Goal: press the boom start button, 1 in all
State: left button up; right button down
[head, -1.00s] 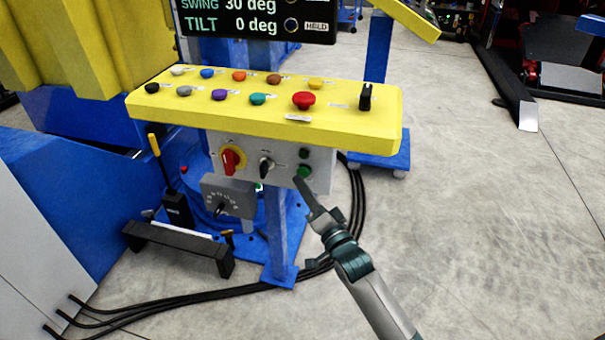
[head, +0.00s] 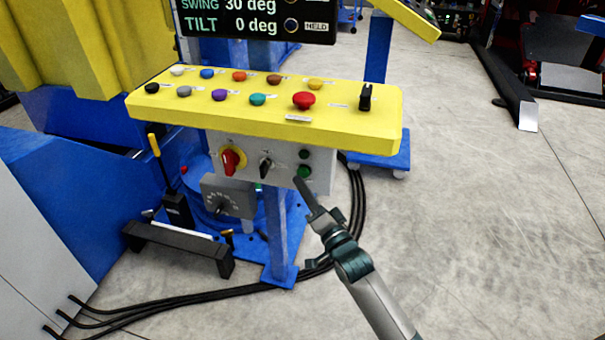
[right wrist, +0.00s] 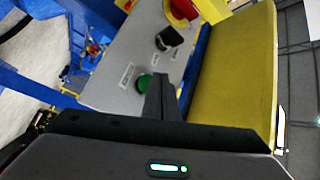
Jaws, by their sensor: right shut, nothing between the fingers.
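A grey control panel (head: 285,181) hangs under the yellow console. On its right side two round green buttons sit one above the other: a darker upper one (head: 304,154) and a brighter lower one (head: 304,171). Their labels are too small to read, so I cannot tell which is boom start. My right gripper (head: 299,182) is shut and empty, its tip close to the lower green button. In the right wrist view the fingers (right wrist: 158,82) partly cover a green button (right wrist: 144,83); I cannot tell whether they touch it. My left gripper is not in view.
The yellow console top (head: 360,125) overhangs the panel and carries several coloured buttons and a red mushroom button (head: 303,100). A red rotary switch (head: 232,160) and a black selector (head: 266,166) are left of the green buttons. Black cables (head: 358,205) run behind.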

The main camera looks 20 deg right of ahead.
jog(key=shift+w+d, duration=0.5)
jog(key=shift+w, duration=0.25)
dwell(1.9)
jog(key=shift+s+p, duration=0.1)
jog(key=shift+p, duration=0.2)
jog(key=shift+s+a+p, duration=0.45)
jog(key=shift+s, duration=0.2)
jog(key=s+a, duration=0.1)
jog(key=s+a+p, duration=0.1)
jog(key=s+p, duration=0.1)
jog(key=s, duration=0.1)
jog(key=shift+s+a, duration=0.1)
jog(key=shift+a, duration=0.3)
